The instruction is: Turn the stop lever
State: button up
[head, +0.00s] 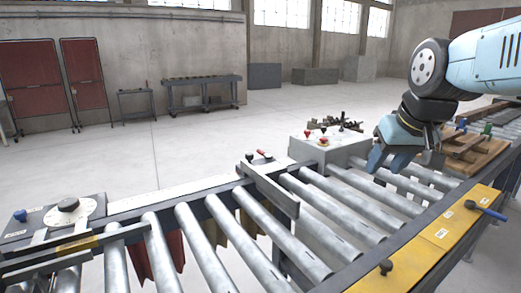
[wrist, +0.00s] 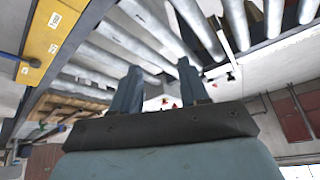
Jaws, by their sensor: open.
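My gripper (head: 402,160) is open and empty, raised over the far right part of the roller conveyor. Its two fingers (wrist: 160,88) stand apart in the wrist view with nothing between them. A small lever with a red grip (head: 262,153) sits on the far rail beside a grey stop plate (head: 268,190) that lies across the rollers. A blue-handled lever (head: 486,210) lies on the yellow near rail. My gripper touches neither lever. No label shows which one is the stop lever.
A grey box (head: 335,152) with red and black knobs stands at the far rail, left of my gripper. A wooden pallet (head: 470,152) is at the right. The rollers between are mostly bare.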

jog(key=w+a+r+n, duration=0.1)
jog(key=w+r, duration=0.1)
jog(key=w, duration=0.4)
jog(key=w+a+r, duration=0.1)
jog(key=w+a, duration=0.1)
jog(key=w, duration=0.5)
jog(key=n, duration=0.5)
send_over(260, 151)
jog(key=s+d, duration=0.1)
jog(key=s, duration=0.5)
notch_tip(260, 151, down, 9)
jog(key=shift+g, duration=0.3)
jog(key=x, duration=1.3)
jog(key=shift+d, duration=0.1)
jog(key=shift+s, duration=0.1)
jog(key=shift+c, duration=0.4)
grip_shut()
